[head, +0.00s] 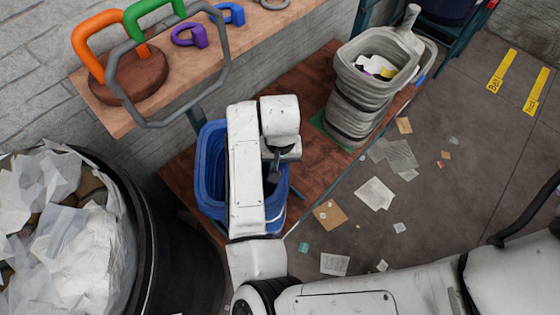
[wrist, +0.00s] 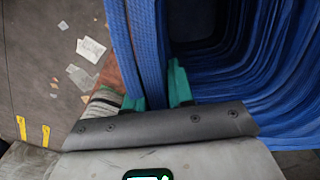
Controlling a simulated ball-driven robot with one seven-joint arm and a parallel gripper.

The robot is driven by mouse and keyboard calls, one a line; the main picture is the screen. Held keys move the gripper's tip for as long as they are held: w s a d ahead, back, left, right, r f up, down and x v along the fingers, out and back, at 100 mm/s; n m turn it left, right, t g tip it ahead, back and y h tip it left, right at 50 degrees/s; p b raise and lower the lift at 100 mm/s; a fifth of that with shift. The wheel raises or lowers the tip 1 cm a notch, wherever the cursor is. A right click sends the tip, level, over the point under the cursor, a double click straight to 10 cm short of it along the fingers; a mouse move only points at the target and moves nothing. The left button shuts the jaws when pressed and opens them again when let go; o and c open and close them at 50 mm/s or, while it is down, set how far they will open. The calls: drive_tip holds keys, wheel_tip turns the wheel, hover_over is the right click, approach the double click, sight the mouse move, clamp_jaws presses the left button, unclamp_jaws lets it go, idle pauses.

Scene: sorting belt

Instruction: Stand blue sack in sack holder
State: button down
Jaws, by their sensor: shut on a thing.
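The blue sack (head: 210,168) is a ribbed, open-topped blue container on the lower red-brown bench, partly hidden behind my white arm. It fills the right of the wrist view (wrist: 250,70). My gripper (head: 275,172) is at its right side in the head view. In the wrist view its teal fingertips (wrist: 160,92) are shut on the sack's blue wall near the rim. A grey angular hoop (head: 226,52) stands out in front of the upper wooden shelf; I cannot tell for sure whether it is the sack holder.
A grey ribbed container (head: 350,105) with scraps inside stands on the bench (head: 305,85). Coloured handles, one orange (head: 85,45), sit on the upper shelf (head: 225,70). A black bin (head: 150,250) full of paper is at lower left. Papers (head: 375,194) litter the floor.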

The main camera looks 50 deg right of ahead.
drive_tip(key=c, duration=1)
unclamp_jaws()
drive_tip(key=shift+f, duration=0.1)
